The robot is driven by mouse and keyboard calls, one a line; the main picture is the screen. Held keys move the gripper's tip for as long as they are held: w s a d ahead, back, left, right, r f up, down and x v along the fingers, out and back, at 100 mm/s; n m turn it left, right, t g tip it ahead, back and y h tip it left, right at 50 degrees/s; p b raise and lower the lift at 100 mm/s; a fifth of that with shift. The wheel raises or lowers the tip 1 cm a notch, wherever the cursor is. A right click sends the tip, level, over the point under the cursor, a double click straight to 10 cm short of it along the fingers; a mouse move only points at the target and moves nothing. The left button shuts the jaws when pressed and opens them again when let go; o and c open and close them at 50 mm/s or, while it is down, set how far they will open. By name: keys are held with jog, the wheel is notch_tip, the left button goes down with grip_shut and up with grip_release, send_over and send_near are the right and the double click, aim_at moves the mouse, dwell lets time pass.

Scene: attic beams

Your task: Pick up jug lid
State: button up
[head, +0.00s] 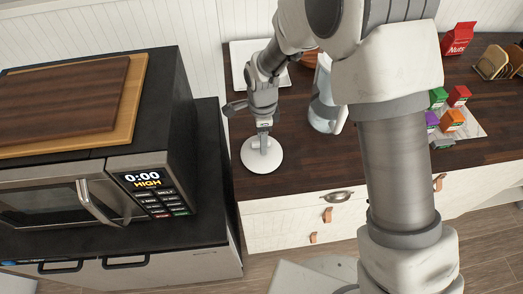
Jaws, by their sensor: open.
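A round white lid (262,164), which I take for the jug lid, lies flat on the dark wooden counter near its front left corner. My gripper (264,147) points down over the middle of the lid. Its fingers are open and hide the lid's centre, so I cannot tell whether they touch it. A clear jug (325,108) with a pale handle stands to the right, partly hidden by my arm.
A black microwave (90,180) with wooden boards (75,100) on top stands left. A white square tray (243,62) lies behind my gripper. Small coloured boxes (452,120), a red nuts packet (458,38) and a rack with bread slices (493,62) are right.

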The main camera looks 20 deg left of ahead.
grip_shut()
dwell(0.3)
